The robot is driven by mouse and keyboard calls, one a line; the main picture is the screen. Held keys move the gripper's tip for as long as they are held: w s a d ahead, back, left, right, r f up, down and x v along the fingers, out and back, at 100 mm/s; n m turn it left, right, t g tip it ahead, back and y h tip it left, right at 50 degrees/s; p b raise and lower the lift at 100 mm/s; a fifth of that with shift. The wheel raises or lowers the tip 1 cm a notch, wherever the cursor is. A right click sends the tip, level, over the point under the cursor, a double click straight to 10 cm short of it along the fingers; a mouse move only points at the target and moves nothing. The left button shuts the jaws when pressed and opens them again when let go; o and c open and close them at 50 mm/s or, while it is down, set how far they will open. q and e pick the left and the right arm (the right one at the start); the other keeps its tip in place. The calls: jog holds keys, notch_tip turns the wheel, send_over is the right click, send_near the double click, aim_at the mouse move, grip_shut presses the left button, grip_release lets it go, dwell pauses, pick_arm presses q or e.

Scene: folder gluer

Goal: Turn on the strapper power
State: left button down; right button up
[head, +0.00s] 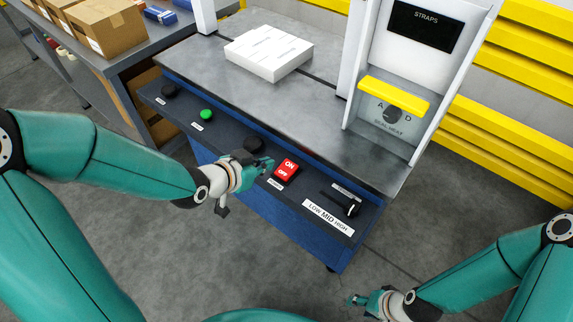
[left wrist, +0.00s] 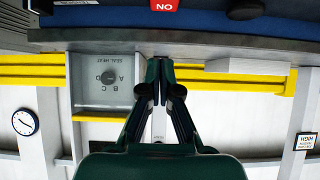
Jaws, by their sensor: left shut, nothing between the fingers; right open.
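The red ON/OFF rocker switch (head: 286,171) sits in a black housing on the strapper's front control panel (head: 318,190). Its red edge also shows at the top of the left wrist view (left wrist: 165,4), with the lettering upside down. My left gripper (head: 266,164) is just left of the switch in the head view, close above the panel; I cannot tell whether it touches. Its fingers are shut and empty in the left wrist view (left wrist: 159,72). My right gripper (head: 358,301) is open and empty, low in front of the machine, away from the panel.
The panel also has a green button (head: 207,115), black buttons (head: 170,91) and a LOW MID HIGH lever (head: 350,209). A white stack (head: 268,52) lies on the strapper top. The yellow-lidded SEAL HEAT dial (head: 392,113) stands behind. Cardboard boxes (head: 105,24) sit on the left table.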

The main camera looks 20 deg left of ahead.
pick_arm(q)
jog(key=p, duration=0.2)
send_over(291, 167)
jog(key=s, duration=0.2)
jog(key=f, duration=0.3)
jog(key=a+f, duration=0.1)
jog(key=f, duration=0.1)
jog(key=shift+s+f, duration=0.1)
jog(key=shift+f, duration=0.15)
notch_tip(291, 167, down, 2)
jog(key=shift+d+f, duration=0.1)
jog(key=shift+f, duration=0.1)
jog(key=shift+w+f, duration=0.3)
jog(key=shift+f, duration=0.5)
jog(key=shift+a, duration=0.2)
jog(key=shift+d+f, duration=0.1)
jog(key=shift+d, duration=0.15)
jog(key=shift+w, duration=0.15)
jog(key=shift+w+d, duration=0.25)
jog(key=shift+w, duration=0.45)
